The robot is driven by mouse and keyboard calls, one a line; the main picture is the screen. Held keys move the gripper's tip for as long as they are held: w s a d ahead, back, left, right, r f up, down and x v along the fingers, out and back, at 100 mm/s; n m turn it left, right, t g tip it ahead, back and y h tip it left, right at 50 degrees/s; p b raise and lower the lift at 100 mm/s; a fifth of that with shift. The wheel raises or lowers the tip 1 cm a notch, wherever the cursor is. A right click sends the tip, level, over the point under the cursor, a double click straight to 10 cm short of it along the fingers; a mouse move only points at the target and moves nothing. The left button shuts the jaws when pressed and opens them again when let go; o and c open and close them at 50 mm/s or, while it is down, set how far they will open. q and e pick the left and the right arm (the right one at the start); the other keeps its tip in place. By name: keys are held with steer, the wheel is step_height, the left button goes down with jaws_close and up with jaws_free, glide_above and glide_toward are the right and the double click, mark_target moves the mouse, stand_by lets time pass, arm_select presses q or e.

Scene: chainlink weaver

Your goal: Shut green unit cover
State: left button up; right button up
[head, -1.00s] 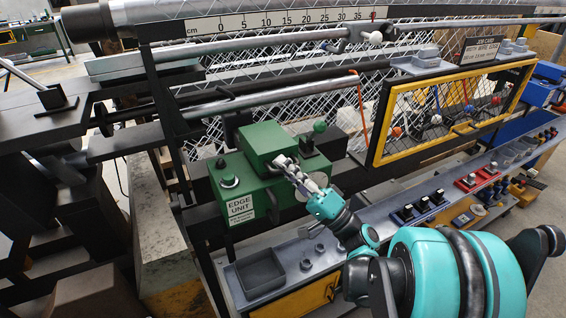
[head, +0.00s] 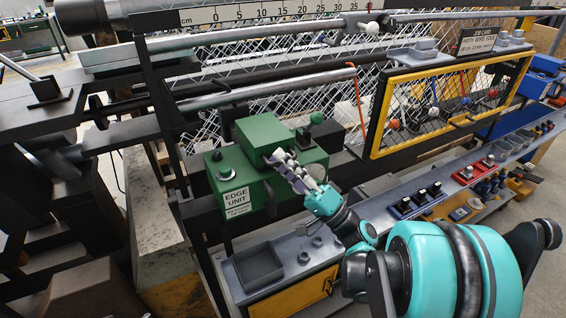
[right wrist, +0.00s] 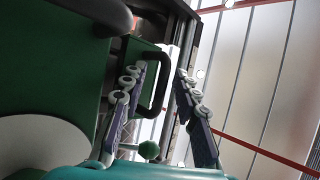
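The green edge unit (head: 236,180) is mounted on the machine's front, left of centre in the head view. Its raised green cover block (head: 262,134) is on top; I cannot tell clearly how far it stands open. My right gripper (head: 279,158) is at the cover's right front side. In the right wrist view its fingers (right wrist: 158,92) are apart, with a black handle (right wrist: 161,80) on a green panel (right wrist: 138,52) seen between and beyond them. Contact with the handle cannot be told. My left gripper is not in view.
A green ball knob (head: 316,118) stands right of the cover; the wrist view shows it low between the fingers. A yellow-framed mesh guard (head: 375,135) and orange rod (head: 357,100) are to the right. A grey tray (head: 259,266) lies below.

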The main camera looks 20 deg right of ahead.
steer(key=shift+d, duration=0.1)
steer(key=v, duration=0.7)
steer(key=shift+s, duration=0.15)
steer(key=shift+f, duration=0.15)
